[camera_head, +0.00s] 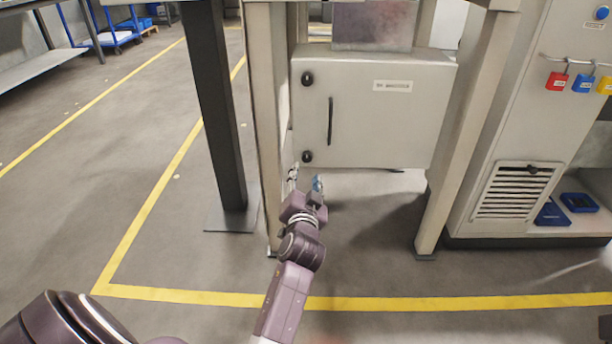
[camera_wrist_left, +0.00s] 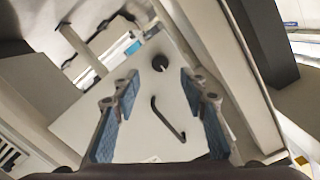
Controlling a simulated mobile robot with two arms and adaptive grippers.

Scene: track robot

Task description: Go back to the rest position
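My left gripper (camera_head: 306,183) is in front of the lower left part of a grey cabinet (camera_head: 372,120), close to a beige post (camera_head: 264,110). In the left wrist view my left gripper (camera_wrist_left: 159,88) has its two blue-padded fingers wide apart, with nothing between them. The cabinet door (camera_wrist_left: 100,120), with its dark handle (camera_wrist_left: 165,118) and a round black knob (camera_wrist_left: 160,62), shows beyond the fingers. I cannot tell the exact gap from the gripper to the cabinet. My right gripper is in neither view.
A dark post (camera_head: 220,110) stands left of the gripper, and another beige post (camera_head: 462,130) stands right. A machine panel (camera_head: 540,110) with red, blue and yellow padlocks is at the right. A yellow line (camera_head: 200,297) crosses the floor.

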